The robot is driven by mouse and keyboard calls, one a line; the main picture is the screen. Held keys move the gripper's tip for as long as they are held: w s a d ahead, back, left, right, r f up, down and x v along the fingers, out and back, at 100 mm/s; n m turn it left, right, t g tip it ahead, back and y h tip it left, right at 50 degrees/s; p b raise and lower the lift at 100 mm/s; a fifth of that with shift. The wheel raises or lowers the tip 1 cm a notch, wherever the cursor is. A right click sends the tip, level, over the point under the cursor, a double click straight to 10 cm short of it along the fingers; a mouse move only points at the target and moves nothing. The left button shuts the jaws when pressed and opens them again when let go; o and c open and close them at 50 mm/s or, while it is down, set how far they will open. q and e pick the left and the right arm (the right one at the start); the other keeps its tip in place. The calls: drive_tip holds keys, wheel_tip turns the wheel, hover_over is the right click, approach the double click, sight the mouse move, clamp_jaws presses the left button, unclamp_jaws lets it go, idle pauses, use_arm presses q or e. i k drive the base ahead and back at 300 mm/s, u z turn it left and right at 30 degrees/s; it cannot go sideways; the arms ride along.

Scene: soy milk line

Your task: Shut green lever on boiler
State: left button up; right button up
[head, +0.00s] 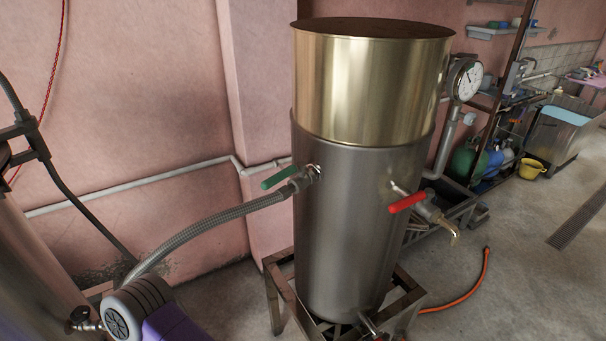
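The boiler (345,225) is a tall steel cylinder with a brassy upper section, standing in the middle of the head view. The green lever (280,177) is on a valve at the boiler's left side. It points left and slightly down, roughly in line with the valve body (302,180) and the start of the braided hose (215,222). Nothing is touching the lever. Neither of my grippers shows in the head view.
A red lever (407,202) with a spout (448,226) juts from the boiler's right front. A metal stand (278,296) holds the boiler. A dial gauge (468,80) is behind it. An orange hose (478,286) lies on the floor at right. A pink wall (150,90) is behind.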

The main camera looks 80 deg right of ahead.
sight(283, 174)
drive_tip(key=z, duration=0.5)
drive_tip(key=k, duration=0.15)
drive_tip(key=u, duration=1.65)
drive_tip(key=i, duration=0.25)
drive_tip(key=z, duration=5.15)
